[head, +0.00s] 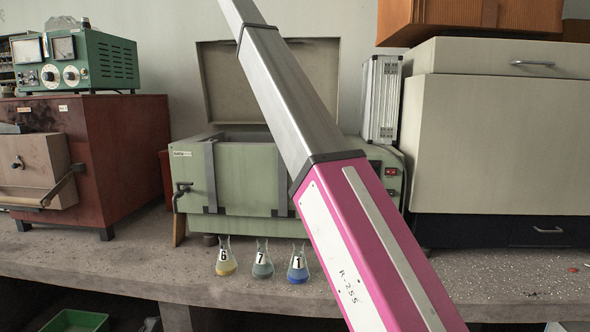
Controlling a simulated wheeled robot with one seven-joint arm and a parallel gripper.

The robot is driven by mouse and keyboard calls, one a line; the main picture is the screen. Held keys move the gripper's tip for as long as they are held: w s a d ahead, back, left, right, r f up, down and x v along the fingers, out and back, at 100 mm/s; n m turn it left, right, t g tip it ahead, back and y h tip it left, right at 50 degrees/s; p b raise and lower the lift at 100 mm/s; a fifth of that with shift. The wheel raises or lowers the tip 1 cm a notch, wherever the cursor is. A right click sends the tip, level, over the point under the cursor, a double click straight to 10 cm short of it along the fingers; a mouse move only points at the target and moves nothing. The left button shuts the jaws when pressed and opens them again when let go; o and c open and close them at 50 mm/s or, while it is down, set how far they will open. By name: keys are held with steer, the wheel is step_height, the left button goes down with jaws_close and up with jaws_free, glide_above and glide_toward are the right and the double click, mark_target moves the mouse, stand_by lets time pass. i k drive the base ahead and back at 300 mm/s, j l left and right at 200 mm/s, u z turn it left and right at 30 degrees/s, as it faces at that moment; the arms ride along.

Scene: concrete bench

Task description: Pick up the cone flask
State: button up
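Three small cone flasks stand upright in a row near the front of the concrete bench (110,262). The left flask (226,267) has a label "6" and yellow liquid. The middle flask (263,269) has a label "7" and grey-blue liquid. The right flask (297,273) has a label "1" and blue liquid. They stand apart from each other. My pink and grey arm crosses the picture from the bottom right to the top, to the right of the flasks. My gripper is out of view.
A green open-lidded machine (255,180) stands behind the flasks. A red-brown oven (115,150) carrying a green meter box (85,60) is at left, and a large beige cabinet (500,140) at right. The bench left of the flasks is clear. A green bin (78,320) sits below.

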mark_target(263, 267)
steer(key=k+j, duration=1.2)
